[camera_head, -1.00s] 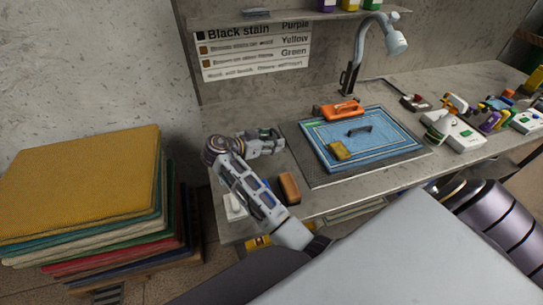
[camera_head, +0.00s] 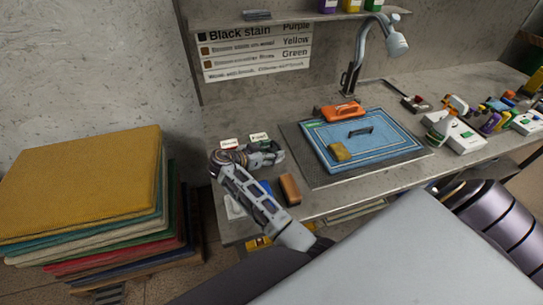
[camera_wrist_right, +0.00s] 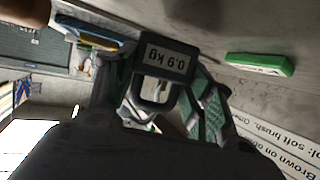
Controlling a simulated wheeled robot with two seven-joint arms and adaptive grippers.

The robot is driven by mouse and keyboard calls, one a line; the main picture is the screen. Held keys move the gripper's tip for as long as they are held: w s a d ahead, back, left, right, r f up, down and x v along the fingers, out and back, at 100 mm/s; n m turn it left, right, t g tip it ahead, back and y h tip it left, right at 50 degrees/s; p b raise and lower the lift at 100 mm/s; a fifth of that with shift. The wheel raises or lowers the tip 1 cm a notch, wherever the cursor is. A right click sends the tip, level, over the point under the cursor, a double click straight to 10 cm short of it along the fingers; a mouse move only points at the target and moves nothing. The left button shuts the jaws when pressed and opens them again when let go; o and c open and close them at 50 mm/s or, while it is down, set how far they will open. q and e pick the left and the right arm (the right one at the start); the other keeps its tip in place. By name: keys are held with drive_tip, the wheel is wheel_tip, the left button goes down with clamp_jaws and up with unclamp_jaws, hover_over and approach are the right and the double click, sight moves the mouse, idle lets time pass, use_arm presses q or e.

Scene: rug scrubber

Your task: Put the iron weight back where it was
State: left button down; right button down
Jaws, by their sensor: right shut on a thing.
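My right gripper (camera_head: 276,154) is above the left part of the worktop, left of the sink area. In the right wrist view its fingers (camera_wrist_right: 160,105) are shut on the handle of the iron weight (camera_wrist_right: 167,62), a dark block with a white "0.9 kg" label. The label appears upside down in that view. The block hangs clear of the fingers. In the head view I cannot make out the weight at the gripper. My left gripper is out of view.
A brown block (camera_head: 290,188) sits near the front edge. Stacked rugs (camera_head: 80,180) are left.

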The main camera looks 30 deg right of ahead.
drive_tip(key=shift+f, duration=1.05)
drive_tip(key=shift+f, duration=0.15)
drive_tip(key=c, duration=0.6)
unclamp_jaws()
drive_tip(key=shift+o, duration=0.2)
